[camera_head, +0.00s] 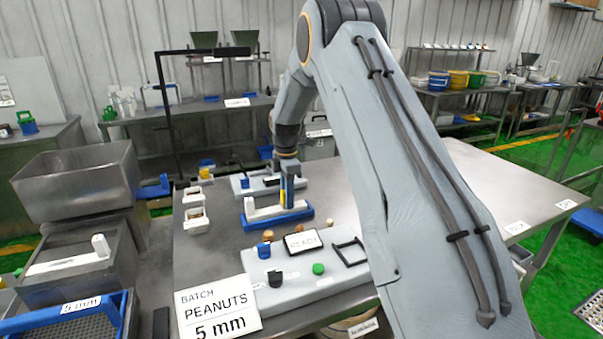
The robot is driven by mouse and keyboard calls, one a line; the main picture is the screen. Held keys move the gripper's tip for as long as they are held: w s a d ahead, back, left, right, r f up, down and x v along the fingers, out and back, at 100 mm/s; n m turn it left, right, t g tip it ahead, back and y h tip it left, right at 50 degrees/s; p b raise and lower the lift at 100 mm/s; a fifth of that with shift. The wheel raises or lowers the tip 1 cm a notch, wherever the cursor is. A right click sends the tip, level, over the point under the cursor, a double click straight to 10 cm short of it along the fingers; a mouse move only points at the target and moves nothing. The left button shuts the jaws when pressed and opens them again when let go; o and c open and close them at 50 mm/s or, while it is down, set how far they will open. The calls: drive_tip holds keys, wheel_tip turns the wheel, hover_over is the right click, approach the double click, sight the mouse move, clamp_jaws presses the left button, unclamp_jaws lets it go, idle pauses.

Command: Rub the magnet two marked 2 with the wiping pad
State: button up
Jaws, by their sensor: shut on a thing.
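My gripper (287,177) points down over the middle of the table. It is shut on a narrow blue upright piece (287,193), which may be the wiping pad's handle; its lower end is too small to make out. Right below it is a long blue holder (300,219) with a white bar (264,212) lying along it. The white bar may be a magnet, but no mark 2 can be read. I cannot tell whether the held piece touches the bar or stays just above it.
Another board (236,185) lies behind. A black post (168,110) stands at the left.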

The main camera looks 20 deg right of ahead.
sight(300, 203)
drive_tip(key=shift+d, duration=1.95)
drive_tip(key=shift+d+r, duration=0.15)
drive_tip(key=shift+d, duration=0.1)
wheel_tip(300, 203, up, 8)
drive_tip(key=p, duration=0.3)
drive_tip(key=shift+a, duration=0.1)
